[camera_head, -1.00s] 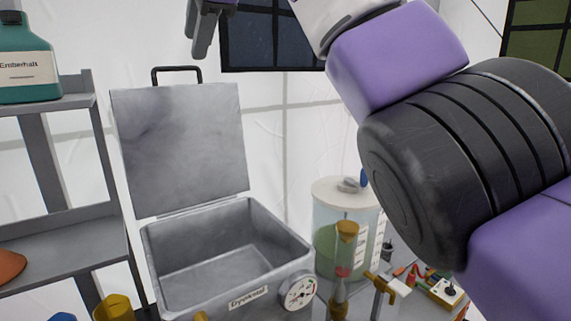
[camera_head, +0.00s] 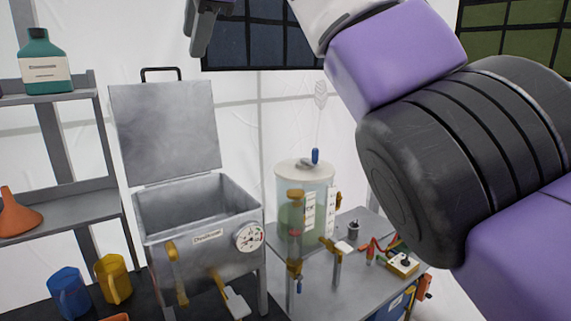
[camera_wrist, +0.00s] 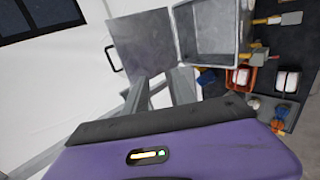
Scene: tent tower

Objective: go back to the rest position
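My gripper (camera_head: 203,28) is high at the top of the head view, left of centre, and partly cut off by the frame edge. It is in the air above the open lid of the metal box, in front of the back wall. In the wrist view, two grey fingers (camera_wrist: 160,86) stand apart beyond my purple wrist, with nothing seen between them. My purple and black arm fills the right of the head view.
The metal box (camera_head: 195,257) stands open, with a gauge in front. A grey shelf (camera_head: 75,204) holds a green bottle (camera_head: 43,60) and orange funnel (camera_head: 17,216). Blue (camera_head: 68,293) and yellow mugs (camera_head: 114,279) stand below. A glass tank (camera_head: 303,180) stands right of the box.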

